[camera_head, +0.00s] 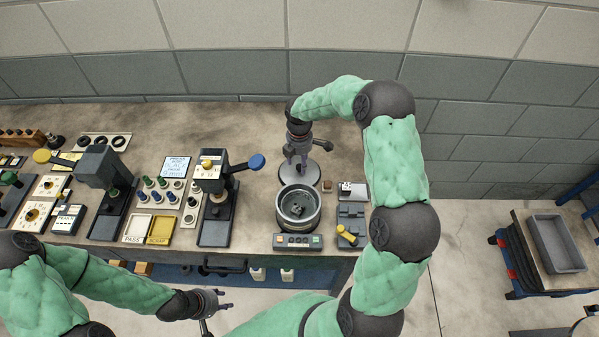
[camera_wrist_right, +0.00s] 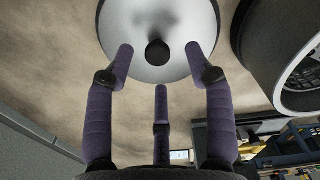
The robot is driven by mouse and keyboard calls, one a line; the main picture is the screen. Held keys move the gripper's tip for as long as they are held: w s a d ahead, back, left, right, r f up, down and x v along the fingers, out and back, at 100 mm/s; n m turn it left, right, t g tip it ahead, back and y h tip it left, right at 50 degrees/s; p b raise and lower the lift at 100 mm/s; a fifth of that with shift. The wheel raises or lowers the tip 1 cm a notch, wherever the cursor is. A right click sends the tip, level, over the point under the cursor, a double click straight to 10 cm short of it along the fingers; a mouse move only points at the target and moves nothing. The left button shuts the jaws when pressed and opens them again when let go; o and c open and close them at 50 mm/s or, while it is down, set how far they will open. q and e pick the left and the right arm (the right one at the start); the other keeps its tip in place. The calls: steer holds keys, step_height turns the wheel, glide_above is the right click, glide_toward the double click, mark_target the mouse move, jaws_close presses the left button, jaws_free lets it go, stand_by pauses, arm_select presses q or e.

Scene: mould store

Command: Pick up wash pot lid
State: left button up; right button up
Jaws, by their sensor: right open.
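The wash pot lid (camera_wrist_right: 160,30) is a silver disc with a black knob (camera_wrist_right: 157,53) at its middle, lying on the bench. In the head view the lid (camera_head: 313,176) shows behind the wash pot, partly covered by my right gripper (camera_head: 298,160). In the right wrist view, my right gripper (camera_wrist_right: 160,65) has its purple fingers spread, with the knob between and beyond the tips; nothing is held. The open wash pot (camera_head: 281,214) has grey parts inside and stands just in front of the lid. My left gripper (camera_head: 226,299) is open and empty, low in front of the bench.
The pot's control panel (camera_head: 285,241) is at the bench front. Right of the pot are a dark grey fixture (camera_head: 351,212) and a yellow-handled tool (camera_head: 346,234). A grey bin (camera_head: 558,243) is far right.

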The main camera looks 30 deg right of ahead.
mark_target(300, 166)
step_height(300, 166, down, 4)
steer(key=shift+w+d+r, duration=0.1)
steer(key=shift+w, duration=0.05)
steer(key=shift+c, duration=0.3)
jaws_close()
